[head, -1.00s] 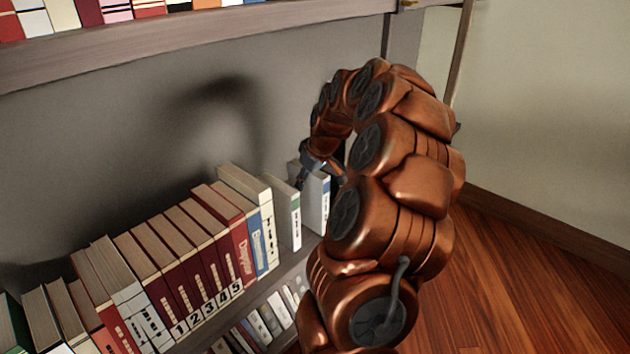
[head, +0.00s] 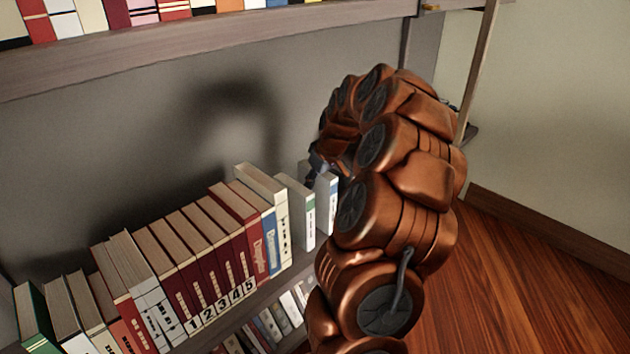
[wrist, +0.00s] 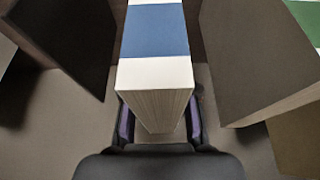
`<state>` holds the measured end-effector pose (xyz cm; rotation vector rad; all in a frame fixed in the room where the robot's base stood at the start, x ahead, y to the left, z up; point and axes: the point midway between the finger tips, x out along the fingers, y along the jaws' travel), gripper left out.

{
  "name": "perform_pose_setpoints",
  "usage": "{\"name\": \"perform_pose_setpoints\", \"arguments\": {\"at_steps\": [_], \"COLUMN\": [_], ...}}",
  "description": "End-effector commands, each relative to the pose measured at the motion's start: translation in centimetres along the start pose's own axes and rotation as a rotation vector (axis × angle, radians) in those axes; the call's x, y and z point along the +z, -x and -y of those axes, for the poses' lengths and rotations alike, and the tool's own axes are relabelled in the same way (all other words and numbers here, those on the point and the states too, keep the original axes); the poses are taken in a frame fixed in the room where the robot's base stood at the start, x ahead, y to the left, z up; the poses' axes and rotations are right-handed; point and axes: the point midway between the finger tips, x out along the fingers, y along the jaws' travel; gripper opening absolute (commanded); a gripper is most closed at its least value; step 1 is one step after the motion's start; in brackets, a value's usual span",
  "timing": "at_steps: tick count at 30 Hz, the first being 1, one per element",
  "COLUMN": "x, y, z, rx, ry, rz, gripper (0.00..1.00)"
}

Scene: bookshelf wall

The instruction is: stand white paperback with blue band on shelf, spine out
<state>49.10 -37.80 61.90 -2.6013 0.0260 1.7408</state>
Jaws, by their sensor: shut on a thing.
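The white paperback with a blue band (head: 327,200) is upright at the right end of the book row, its banded spine facing outward. In the wrist view its white spine and blue band (wrist: 157,30) lie between my fingers. My gripper (head: 317,172) is shut on it from above; in the wrist view the fingers (wrist: 158,125) press on both sides of the book. My arm hides part of the book in the head view, and I cannot tell whether its bottom rests on the shelf (head: 272,289).
A white book with a green band (head: 310,214) stands just left of the held book, with a narrow gap between. Further left, several books, including numbered dark red volumes (head: 210,260), fill the row. An upper shelf (head: 200,50) runs above. A dark block (wrist: 60,45) shows left in the wrist view.

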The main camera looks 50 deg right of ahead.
Motion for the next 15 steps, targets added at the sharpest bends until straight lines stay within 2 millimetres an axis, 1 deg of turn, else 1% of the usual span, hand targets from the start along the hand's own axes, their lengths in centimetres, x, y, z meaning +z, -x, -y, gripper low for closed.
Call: {"name": "perform_pose_setpoints", "arguments": {"at_steps": [8,15], "x": [-0.25,-0.23], "y": [0.65,0.42], "z": [-0.02,-0.03], "rx": [-0.001,0.0], "ry": [-0.001,-0.001], "rz": [0.002,0.0], "gripper": [0.0,0.0]}}
